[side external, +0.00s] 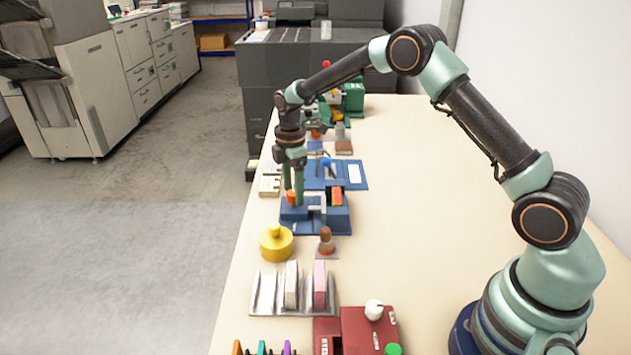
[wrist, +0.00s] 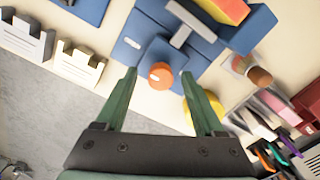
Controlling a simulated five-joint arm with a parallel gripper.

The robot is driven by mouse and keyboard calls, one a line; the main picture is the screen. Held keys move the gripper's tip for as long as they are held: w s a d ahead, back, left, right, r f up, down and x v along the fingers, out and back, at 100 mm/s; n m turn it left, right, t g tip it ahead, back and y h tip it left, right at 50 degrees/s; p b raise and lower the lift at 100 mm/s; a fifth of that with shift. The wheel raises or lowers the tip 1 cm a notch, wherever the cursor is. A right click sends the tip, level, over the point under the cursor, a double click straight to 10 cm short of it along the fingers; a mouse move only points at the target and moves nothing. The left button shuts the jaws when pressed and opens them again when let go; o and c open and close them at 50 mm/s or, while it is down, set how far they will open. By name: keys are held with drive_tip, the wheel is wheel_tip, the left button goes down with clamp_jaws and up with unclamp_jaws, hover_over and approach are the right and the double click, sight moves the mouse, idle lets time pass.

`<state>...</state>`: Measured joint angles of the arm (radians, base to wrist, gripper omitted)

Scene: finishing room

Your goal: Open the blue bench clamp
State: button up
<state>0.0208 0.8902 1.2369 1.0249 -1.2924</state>
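The blue bench clamp (side external: 313,227) stands near the left edge of the table in the side external view. It fills the top middle of the wrist view (wrist: 139,42). Its orange knob (wrist: 160,76) is on the side facing my gripper. A grey T-shaped part (wrist: 190,24) lies across the body, and a red and yellow block (wrist: 226,8) sits in the clamp beyond it. My gripper (wrist: 161,82) is open, pointing down, with the knob showing between its fingertips. I cannot tell whether either finger touches it.
A yellow round piece (side external: 276,244) and a brown knobbed piece (side external: 326,242) stand close in front of the clamp. Another blue fixture (side external: 354,178) is just behind. A grey rack (side external: 262,303) and a red box (side external: 357,326) are nearer. The table's right side is clear.

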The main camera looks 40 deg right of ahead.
sight(293, 192)
wheel_tip(293, 192, up, 12)
idle(0.8)
drive_tip(key=shift+r, duration=0.15)
drive_tip(key=s+r+m+t, duration=0.3)
drive_tip(key=s+r+m, duration=0.4)
drive_tip(key=s+r, duration=0.4)
drive_tip(key=s+a+f+m+t, duration=0.1)
drive_tip(key=s+f+m+t, duration=0.1)
drive_tip(key=s+m, duration=0.5)
drive_tip(key=s+f, duration=0.1)
drive_tip(key=s, duration=0.4)
drive_tip(key=shift+s+f+m+t, duration=0.3)
drive_tip(key=shift+s+f+t, duration=0.05)
drive_tip(key=shift+f+t, duration=0.05)
